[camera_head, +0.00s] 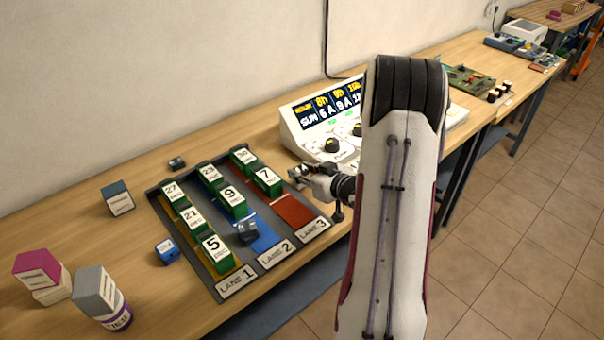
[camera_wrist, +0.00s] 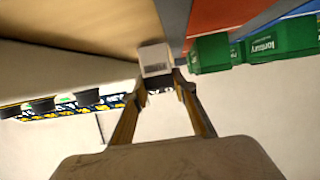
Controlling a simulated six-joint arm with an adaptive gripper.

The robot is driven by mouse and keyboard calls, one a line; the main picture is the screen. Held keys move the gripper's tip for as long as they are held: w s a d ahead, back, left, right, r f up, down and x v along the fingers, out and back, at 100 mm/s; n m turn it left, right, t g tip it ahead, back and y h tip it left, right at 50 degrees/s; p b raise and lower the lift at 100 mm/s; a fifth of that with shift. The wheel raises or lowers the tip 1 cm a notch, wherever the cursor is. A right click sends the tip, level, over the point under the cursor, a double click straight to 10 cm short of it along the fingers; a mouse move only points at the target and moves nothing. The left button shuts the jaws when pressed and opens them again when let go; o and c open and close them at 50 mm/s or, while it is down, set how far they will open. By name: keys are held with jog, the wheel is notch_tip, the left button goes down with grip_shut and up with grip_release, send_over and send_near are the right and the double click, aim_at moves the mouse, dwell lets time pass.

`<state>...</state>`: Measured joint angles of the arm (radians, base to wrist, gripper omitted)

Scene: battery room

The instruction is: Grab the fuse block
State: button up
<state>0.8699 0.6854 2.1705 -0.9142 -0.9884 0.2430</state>
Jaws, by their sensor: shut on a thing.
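My gripper (camera_head: 304,174) is over the bench between the white console and the lane board, at the right of lane 3. In the wrist view my gripper (camera_wrist: 161,86) has its two fingers closed on a small pale block with a printed label (camera_wrist: 154,58), which I take to be the fuse block. The block sticks out beyond the fingertips. In the head view it is too small and too covered by the fingers to make out clearly. I cannot tell whether it touches the bench.
The lane board (camera_head: 236,282) holds several green numbered blocks close to my gripper. The console (camera_head: 303,146) stands just behind it. Loose blocks, including a blue one (camera_head: 167,251) and a magenta one (camera_head: 37,265), lie at the left.

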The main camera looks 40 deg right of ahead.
aim_at(302, 170)
jog(key=shift+r, duration=4.7)
